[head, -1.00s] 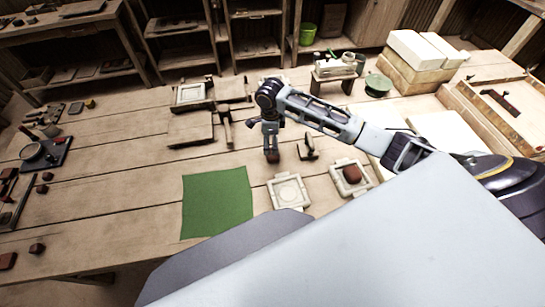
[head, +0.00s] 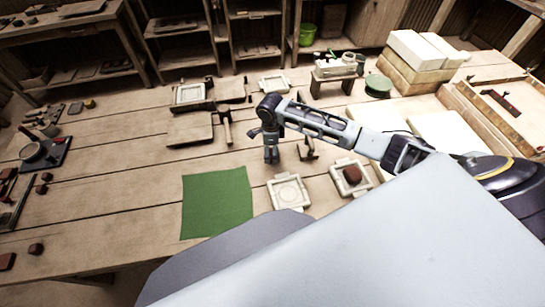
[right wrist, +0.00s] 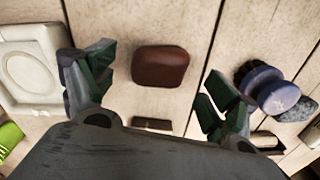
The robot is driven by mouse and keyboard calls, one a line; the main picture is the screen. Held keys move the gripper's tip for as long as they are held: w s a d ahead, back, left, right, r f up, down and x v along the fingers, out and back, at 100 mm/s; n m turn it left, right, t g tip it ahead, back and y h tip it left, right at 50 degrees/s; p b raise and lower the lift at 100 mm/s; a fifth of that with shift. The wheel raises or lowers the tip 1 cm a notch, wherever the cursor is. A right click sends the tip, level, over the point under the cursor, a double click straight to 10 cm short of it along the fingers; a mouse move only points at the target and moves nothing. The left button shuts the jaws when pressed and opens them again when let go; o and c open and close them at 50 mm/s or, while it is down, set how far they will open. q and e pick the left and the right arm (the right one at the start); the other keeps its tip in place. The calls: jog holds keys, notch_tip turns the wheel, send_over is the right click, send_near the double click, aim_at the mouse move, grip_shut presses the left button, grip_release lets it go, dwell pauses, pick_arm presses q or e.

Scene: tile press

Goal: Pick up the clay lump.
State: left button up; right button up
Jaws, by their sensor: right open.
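In the right wrist view, a reddish-brown clay lump (right wrist: 160,66), a rounded block, lies on the boards between the fingers of my right gripper (right wrist: 155,88). The fingers are spread, with a clear gap on each side of the lump. In the head view, my right gripper (head: 271,157) hangs down over the middle of the table and hides this lump. A similar brown lump (head: 352,174) sits in the right white mould (head: 340,186). My left gripper is not in view.
A white mould (head: 283,202) and a green mat (head: 217,203) lie nearer. A dark upright piece (head: 306,149) stands close right of the gripper. A blue-purple knob (right wrist: 278,97) shows near the right finger. Bare boards lie to the left.

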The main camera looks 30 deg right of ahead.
aim_at(271, 156)
jog(key=shift+f, duration=1.75)
jog(key=c, duration=1.3)
jog(key=shift+o, duration=0.2)
jog(key=shift+r, duration=0.15)
notch_tip(271, 156, up, 10)
jog(key=shift+p, duration=0.3)
